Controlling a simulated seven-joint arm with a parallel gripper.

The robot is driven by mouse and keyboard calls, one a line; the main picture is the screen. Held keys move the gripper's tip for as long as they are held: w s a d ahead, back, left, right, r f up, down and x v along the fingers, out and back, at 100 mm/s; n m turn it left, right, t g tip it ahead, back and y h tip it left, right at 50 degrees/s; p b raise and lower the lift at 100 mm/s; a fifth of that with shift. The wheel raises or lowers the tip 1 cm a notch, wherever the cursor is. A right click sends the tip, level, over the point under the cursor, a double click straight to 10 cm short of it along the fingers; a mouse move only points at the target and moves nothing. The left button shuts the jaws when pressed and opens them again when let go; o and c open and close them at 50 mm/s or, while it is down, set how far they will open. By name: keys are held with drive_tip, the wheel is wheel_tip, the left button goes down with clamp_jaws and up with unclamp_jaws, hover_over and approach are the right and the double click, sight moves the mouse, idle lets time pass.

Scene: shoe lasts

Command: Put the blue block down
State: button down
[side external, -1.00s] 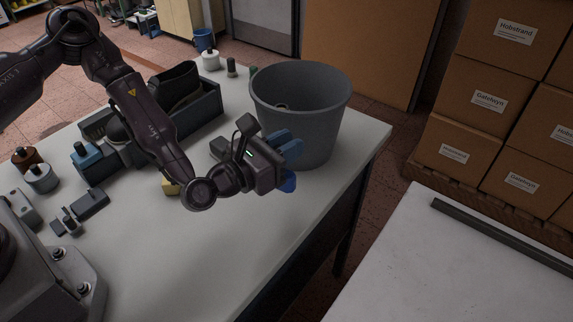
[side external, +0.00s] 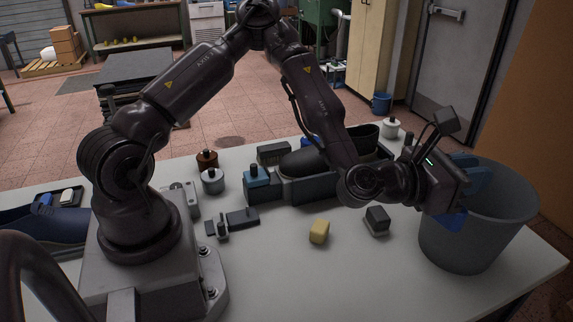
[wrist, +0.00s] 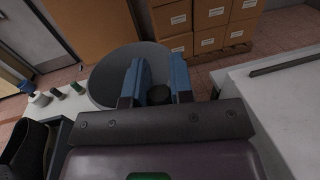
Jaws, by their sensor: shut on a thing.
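My gripper (side external: 474,180) is shut on the blue block (side external: 452,221). In the wrist view, the two blue fingers (wrist: 159,75) are spread apart over the bucket (wrist: 105,75). The block cannot be made out there.
A shoe last (side external: 310,162) and several bottles stand behind. The white table's front middle (side external: 350,285) is clear. A dark round thing (wrist: 158,94) shows between the fingers.

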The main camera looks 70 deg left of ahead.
drive_tip(key=a+f+n+y, duration=0.2)
drive_tip(key=a+y, duration=0.2)
drive_tip(key=a, duration=0.6)
drive_tip(key=s+a+f+n+g+y, duration=0.1)
drive_tip(key=a+n+y, duration=0.2)
drive_tip(key=a, duration=0.7)
drive_tip(key=a+f+n+y, duration=0.2)
drive_tip(key=a+y, duration=0.2)
drive_tip(key=a, duration=0.7)
drive_tip(key=s+a+r+n+g+y, duration=0.3)
drive_tip(key=s+a+n+g+y, duration=0.15)
drive_tip(key=s+a, duration=0.75)
drive_tip(key=s+a+r+n+g+y, duration=0.35)
drive_tip(key=s+a+g, duration=0.4)
drive_tip(key=a, duration=0.65)
drive_tip(key=f, duration=0.7)
drive_tip(key=s+f+t, duration=0.1)
drive_tip(key=f, duration=0.6)
drive_tip(key=f+t, duration=0.1)
drive_tip(key=f, duration=0.6)
drive_tip(key=shift+s+d+f+y, duration=0.15)
drive_tip(key=shift+d+y, duration=0.2)
drive_tip(key=shift+y, duration=0.05)
drive_tip(key=shift+f, duration=0.1)
drive_tip(key=c, duration=1)
unclamp_jaws()
